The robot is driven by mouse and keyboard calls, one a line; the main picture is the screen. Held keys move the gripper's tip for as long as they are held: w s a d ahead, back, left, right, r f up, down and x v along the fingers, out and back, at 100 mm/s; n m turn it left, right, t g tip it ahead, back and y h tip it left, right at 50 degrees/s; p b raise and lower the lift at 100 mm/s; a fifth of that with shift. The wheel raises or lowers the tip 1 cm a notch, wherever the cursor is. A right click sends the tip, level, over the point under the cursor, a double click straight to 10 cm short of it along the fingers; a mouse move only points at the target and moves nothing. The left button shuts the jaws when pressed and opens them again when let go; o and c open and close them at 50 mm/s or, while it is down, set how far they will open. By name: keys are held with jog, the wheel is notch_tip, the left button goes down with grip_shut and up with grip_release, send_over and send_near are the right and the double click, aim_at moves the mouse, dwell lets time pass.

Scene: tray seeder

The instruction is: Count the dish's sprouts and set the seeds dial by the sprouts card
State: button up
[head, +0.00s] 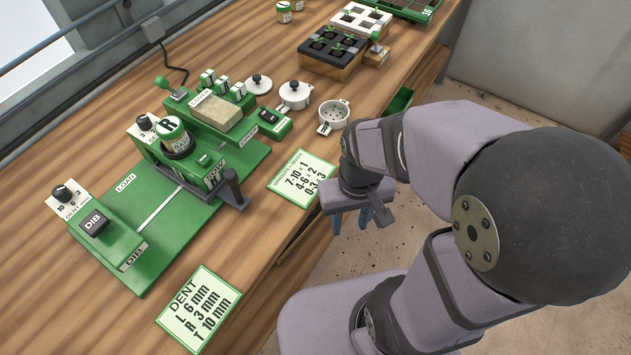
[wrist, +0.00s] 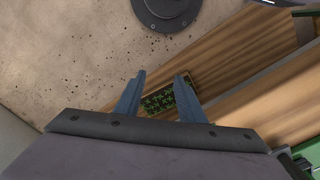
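The sprouts card (head: 303,178) lies at the bench's front edge; its lines read 7-10 = 1, 4-6 = 2, 0-3 = 3. A small white round dish (head: 334,111) stands uncovered behind it, with small specks inside too fine to count. A dial with a black knob (head: 145,122) and a partly hidden white label showing a 3 stands on the green machine; it looks like the seeds dial, its setting unreadable. My gripper (head: 362,215) hangs off the bench's front edge, right of the card. In the wrist view my gripper (wrist: 158,95) is open and empty.
A dent dial (head: 64,193) and DIB button (head: 94,223) stand on the machine's left end, near a dent card (head: 198,308). A black seedling tray (head: 331,49) is farther back. A green bin (head: 396,103) hangs at the front edge.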

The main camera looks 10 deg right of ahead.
aim_at(142, 118)
jog(key=shift+o, duration=0.4)
